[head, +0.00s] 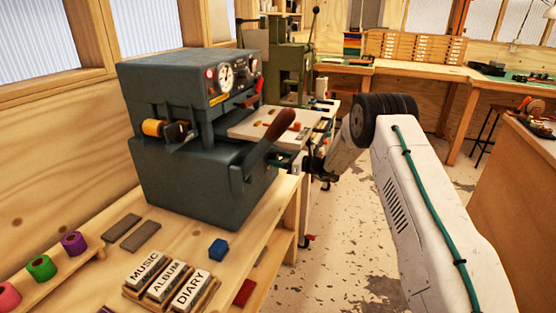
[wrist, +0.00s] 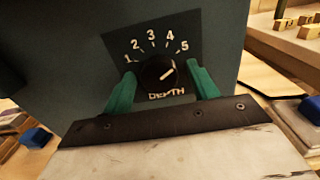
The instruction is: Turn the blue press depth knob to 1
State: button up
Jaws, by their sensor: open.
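The blue-grey press (head: 190,170) stands on the bench at left in the head view. Its round dark depth knob (wrist: 157,74) shows in the wrist view below a dial marked 1 to 5, with "DEPTH" under it. The knob's pale pointer line aims up and right, close to the 5. My gripper (wrist: 163,88) is open, with one green finger on the left of the knob and one on the right. Gaps show between the fingers and the knob; I cannot tell how deep the tips reach. In the head view the knob is hidden, and my gripper (head: 293,164) is beside the press's right side.
The press's brown-handled lever (head: 268,140) sticks out close to my gripper. A blue block (head: 218,249), labelled type blocks (head: 168,281) and foil rolls (head: 41,267) lie on the bench (head: 190,241). A green press (head: 289,70) stands behind. Floor to the right is open.

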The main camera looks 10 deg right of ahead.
jog(key=shift+c, duration=0.3)
jog(key=c, duration=0.9)
